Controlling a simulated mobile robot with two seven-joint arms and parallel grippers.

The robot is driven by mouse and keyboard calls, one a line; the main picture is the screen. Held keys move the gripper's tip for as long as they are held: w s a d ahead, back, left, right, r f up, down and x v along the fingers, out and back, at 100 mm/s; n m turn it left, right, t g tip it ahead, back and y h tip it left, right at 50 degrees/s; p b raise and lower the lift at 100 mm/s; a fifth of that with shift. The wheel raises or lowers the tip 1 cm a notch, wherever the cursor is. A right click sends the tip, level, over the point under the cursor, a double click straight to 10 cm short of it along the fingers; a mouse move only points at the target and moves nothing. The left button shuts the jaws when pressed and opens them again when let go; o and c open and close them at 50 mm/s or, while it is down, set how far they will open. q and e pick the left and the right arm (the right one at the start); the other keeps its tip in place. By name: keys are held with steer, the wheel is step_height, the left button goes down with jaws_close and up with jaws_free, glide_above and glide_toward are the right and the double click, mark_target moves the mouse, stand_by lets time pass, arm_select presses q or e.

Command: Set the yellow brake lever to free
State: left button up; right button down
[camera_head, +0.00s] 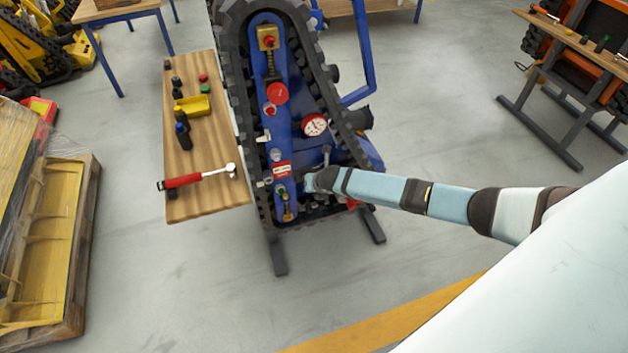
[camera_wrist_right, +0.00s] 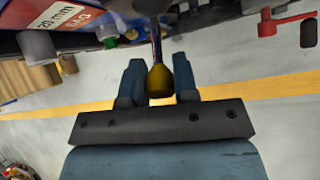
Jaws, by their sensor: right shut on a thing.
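The yellow brake lever (camera_wrist_right: 158,80) shows its rounded yellow grip between the two fingers of my right gripper (camera_wrist_right: 160,82) in the right wrist view. Its thin shaft runs up from the grip toward the blue carrier frame. The gripper is shut on the grip. In the head view my right arm reaches in from the right, and its gripper (camera_head: 312,181) is at the lower part of the blue tracked carrier (camera_head: 290,130). The lever is hidden there, and its setting cannot be read. My left gripper is in neither view.
A red valve-like handle (camera_wrist_right: 285,24), a green knob (camera_wrist_right: 110,42) and a grey cylinder (camera_wrist_right: 38,46) are near the gripper. A round gauge (camera_head: 314,125) sits higher on the carrier. A wooden bench (camera_head: 215,150) with a hammer (camera_head: 197,177) stands left of it. Open floor lies in front.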

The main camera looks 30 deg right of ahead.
steer(key=shift+d+r+p, duration=0.1)
steer(key=shift+r+p, duration=0.05)
steer(key=shift+p, duration=0.2)
steer(key=shift+g, duration=0.3)
steer(key=c, duration=0.9)
jaws_free()
steer(key=shift+w, duration=0.1)
steer(key=v, duration=1.4)
